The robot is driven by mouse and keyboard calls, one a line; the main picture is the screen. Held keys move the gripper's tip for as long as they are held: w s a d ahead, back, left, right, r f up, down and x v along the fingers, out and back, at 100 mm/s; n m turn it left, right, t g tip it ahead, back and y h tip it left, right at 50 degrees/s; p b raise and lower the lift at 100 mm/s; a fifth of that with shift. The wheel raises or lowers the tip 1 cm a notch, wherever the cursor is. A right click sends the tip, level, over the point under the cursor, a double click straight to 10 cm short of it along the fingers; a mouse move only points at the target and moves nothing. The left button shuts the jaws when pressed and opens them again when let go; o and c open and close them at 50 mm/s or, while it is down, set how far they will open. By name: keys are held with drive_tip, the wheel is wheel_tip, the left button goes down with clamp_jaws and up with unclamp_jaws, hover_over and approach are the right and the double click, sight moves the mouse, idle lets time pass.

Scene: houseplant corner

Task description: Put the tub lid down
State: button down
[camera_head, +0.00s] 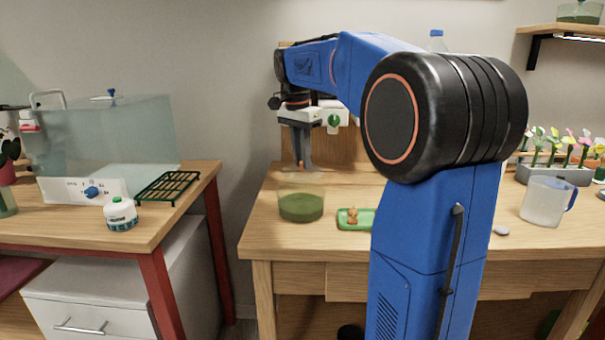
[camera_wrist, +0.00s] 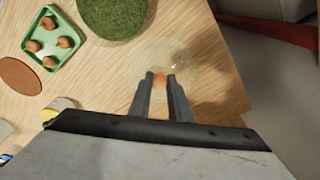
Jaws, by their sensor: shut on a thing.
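My gripper (camera_wrist: 160,78) is shut on the orange knob of the tub lid (camera_wrist: 190,62), a clear round disc, in the wrist view. The lid appears over bare wood beside the tub; I cannot tell if it touches the table. The tub with green contents shows at the top of the wrist view (camera_wrist: 112,14). In the head view the clear tub (camera_head: 301,205) stands near the table's left front, with my gripper (camera_head: 304,168) above or behind it. The lid is hard to make out there.
A green tray (camera_head: 352,226) with brown bulbs lies right of the tub. A clear jug (camera_head: 545,203) stands farther right. A brown round mat (camera_wrist: 20,76) shows in the wrist view.

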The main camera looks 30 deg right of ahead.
sight(302, 170)
drive_tip(key=shift+f, duration=2.15)
drive_tip(key=shift+f, duration=0.2)
drive_tip(key=c, duration=1.6)
unclamp_jaws()
drive_tip(key=shift+c, duration=0.2)
drive_tip(key=shift+r, duration=0.1)
wheel_tip(302, 170, up, 12)
drive_tip(key=a, duration=0.1)
drive_tip(key=shift+s+a, duration=0.15)
drive_tip(key=shift+a, duration=0.05)
